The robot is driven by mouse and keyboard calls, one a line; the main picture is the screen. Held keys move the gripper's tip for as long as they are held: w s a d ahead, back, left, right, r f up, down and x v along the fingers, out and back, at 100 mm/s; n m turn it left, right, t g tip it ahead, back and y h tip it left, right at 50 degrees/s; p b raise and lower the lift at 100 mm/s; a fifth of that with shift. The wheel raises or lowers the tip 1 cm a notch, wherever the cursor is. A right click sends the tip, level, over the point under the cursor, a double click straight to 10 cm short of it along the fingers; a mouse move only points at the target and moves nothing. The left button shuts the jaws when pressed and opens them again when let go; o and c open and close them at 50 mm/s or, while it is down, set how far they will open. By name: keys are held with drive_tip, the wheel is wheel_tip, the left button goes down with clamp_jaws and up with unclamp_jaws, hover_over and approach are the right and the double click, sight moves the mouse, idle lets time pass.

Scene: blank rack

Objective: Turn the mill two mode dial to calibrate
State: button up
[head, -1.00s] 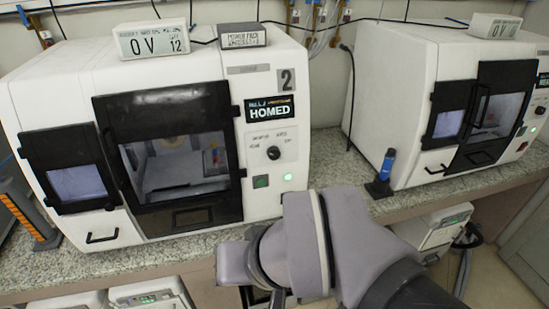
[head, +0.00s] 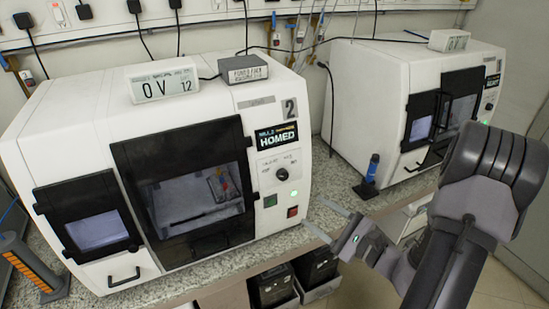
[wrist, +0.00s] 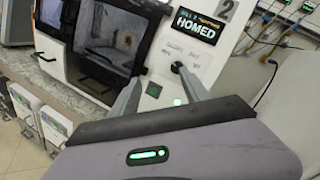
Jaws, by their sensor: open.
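Mill two (head: 75,140) is the white machine at left with a "2" and a screen (head: 276,136) reading HOMED. Its mode dial (head: 282,174) is a small dark round knob below that screen, with labels too small to read. The dial (wrist: 177,67) also shows in the wrist view, close to the right fingertip. Which label the dial points to cannot be told. My gripper (head: 313,211) is open and empty, at the mill's lower right, apart from the dial in the head view. Its two fingers (wrist: 160,75) point at the panel in the wrist view.
A green button (head: 270,201), a lit green lamp (head: 294,193) and a red switch (head: 293,212) sit below the dial. Two boxes (head: 163,82) (head: 243,69) lie on top of mill two.

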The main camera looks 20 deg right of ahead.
sight(285, 177)
drive_tip(key=w, duration=0.5)
drive_tip(key=w+f+m+h, duration=0.1)
drive_tip(key=w, duration=0.5)
drive_tip(key=w+m+t+h, duration=0.1)
drive_tip(key=w, duration=0.4)
drive_tip(key=shift+w+a+f, duration=0.2)
drive_tip(key=shift+a+f, duration=0.05)
drive_tip(key=shift+f, duration=0.05)
clamp_jaws()
